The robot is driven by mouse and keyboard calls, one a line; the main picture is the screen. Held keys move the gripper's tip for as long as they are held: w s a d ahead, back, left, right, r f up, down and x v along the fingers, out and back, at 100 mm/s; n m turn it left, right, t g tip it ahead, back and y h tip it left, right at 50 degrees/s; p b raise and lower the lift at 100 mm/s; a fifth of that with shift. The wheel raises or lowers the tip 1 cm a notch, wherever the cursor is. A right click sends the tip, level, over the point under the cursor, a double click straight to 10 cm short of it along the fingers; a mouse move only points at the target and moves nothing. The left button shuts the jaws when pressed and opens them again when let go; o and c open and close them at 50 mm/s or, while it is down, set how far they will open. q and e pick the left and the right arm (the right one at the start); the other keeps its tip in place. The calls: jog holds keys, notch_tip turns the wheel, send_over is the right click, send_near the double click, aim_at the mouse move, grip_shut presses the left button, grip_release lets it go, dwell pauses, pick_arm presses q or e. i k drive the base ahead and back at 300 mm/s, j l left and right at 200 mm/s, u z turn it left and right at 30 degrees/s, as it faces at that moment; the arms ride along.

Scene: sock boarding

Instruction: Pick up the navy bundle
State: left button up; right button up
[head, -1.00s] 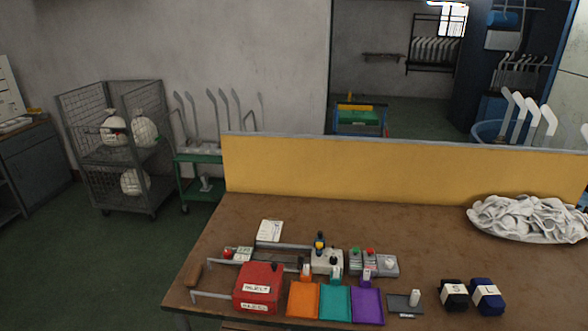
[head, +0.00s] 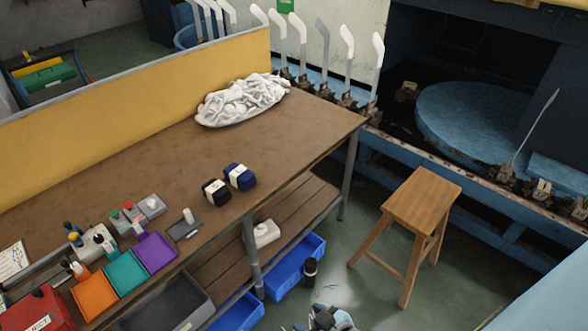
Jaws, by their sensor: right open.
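The navy bundle (head: 246,181) lies on the brown table, near its front edge, with a pale band around it. A black bundle (head: 212,196) with a similar band sits just left of it, close beside it. My right gripper (head: 322,318) shows only in part at the bottom edge of the head view, well below and to the right of the navy bundle and apart from it. It is open, and I see nothing held in it. My left gripper is not in view.
A white sock pile (head: 242,100) lies at the back of the table (head: 165,165). Orange, teal (head: 125,272) and purple trays line the front left. A wooden stool (head: 421,200) stands right of the table. Blue bins (head: 290,268) sit below. The tabletop behind the bundles is clear.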

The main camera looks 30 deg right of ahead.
aim_at(239, 175)
jog(key=z, duration=0.5)
jog(key=i+l+u, duration=0.1)
jog(key=i+u, duration=0.3)
jog(key=i+l+u, duration=0.25)
jog(key=i+u, duration=0.2)
jog(key=i, duration=0.15)
